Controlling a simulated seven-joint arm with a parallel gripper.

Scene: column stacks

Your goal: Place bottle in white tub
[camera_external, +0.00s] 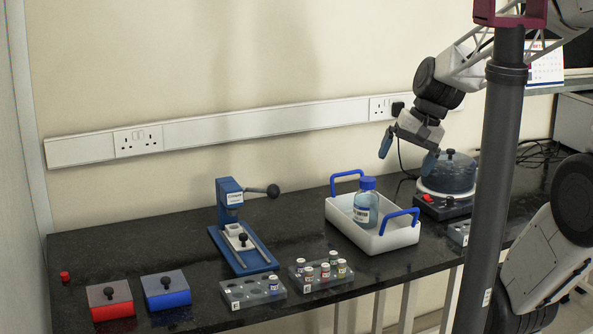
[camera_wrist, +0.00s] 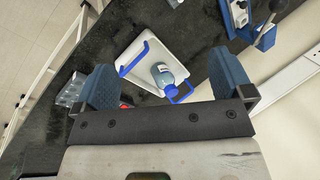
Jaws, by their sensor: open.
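The bottle (camera_external: 366,203) has clear glass, a blue cap and a label. It stands upright inside the white tub (camera_external: 393,236), which has two blue handles. In the wrist view the bottle (camera_wrist: 162,74) also shows inside the white tub (camera_wrist: 150,53), close to one blue handle. My gripper (camera_external: 408,152) is open and empty, above and to the right of the tub, apart from the bottle. In the wrist view its two blue fingers (camera_wrist: 166,82) are spread wide with nothing held between them.
Vial racks (camera_external: 320,272) lie in front of the tub. A blue press (camera_external: 238,225) and red (camera_external: 110,299) and blue (camera_external: 166,289) boxes stand left. The counter behind the press is clear.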

